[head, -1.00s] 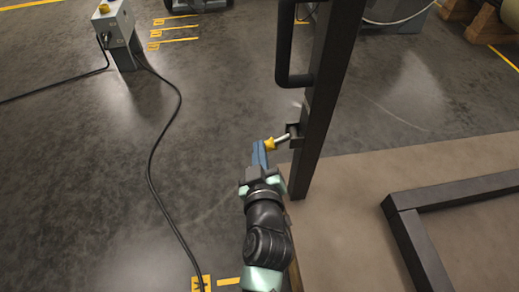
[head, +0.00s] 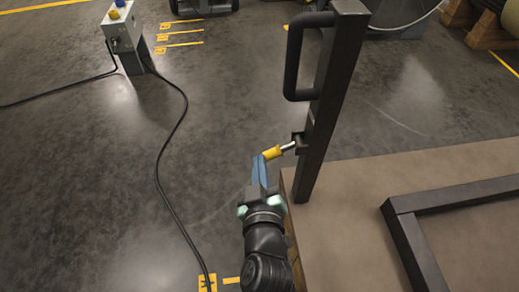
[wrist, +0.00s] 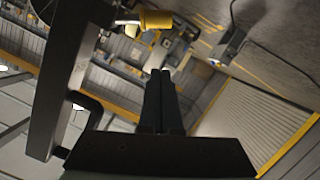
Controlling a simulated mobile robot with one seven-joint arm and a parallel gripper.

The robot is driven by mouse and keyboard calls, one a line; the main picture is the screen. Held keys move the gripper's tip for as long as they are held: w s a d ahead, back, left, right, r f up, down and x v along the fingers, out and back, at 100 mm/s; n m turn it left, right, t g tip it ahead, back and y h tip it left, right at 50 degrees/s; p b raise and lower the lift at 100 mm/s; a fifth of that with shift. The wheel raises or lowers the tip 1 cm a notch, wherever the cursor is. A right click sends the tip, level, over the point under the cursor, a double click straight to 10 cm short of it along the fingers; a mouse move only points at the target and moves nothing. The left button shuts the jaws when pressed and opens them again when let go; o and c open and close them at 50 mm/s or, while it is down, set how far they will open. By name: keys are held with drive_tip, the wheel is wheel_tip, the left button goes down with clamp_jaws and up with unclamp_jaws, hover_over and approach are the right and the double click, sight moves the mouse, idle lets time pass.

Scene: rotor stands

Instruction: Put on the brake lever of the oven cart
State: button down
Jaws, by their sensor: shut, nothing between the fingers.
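The brake lever is a metal rod with a yellow grip (head: 272,153). It sticks out to the left from a small bracket on the cart's dark upright post (head: 325,105), tilted slightly down in the head view. My gripper (head: 259,163) is shut and empty, with its fingertips just left of and below the grip's outer end. I cannot tell whether they touch. In the wrist view the yellow grip (wrist: 156,20) lies beyond the closed fingertips (wrist: 159,75), and the post (wrist: 68,75) stands at the left.
A dark handle (head: 293,60) juts from the post above the lever. The cart's brown deck (head: 345,225) carries a dark frame (head: 410,225) at the right. A grey control box (head: 122,35) with a trailing black cable (head: 160,165) stands at the far left. The floor left of my arm is mostly clear.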

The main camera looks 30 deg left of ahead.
drive_tip(key=shift+v, duration=2.4)
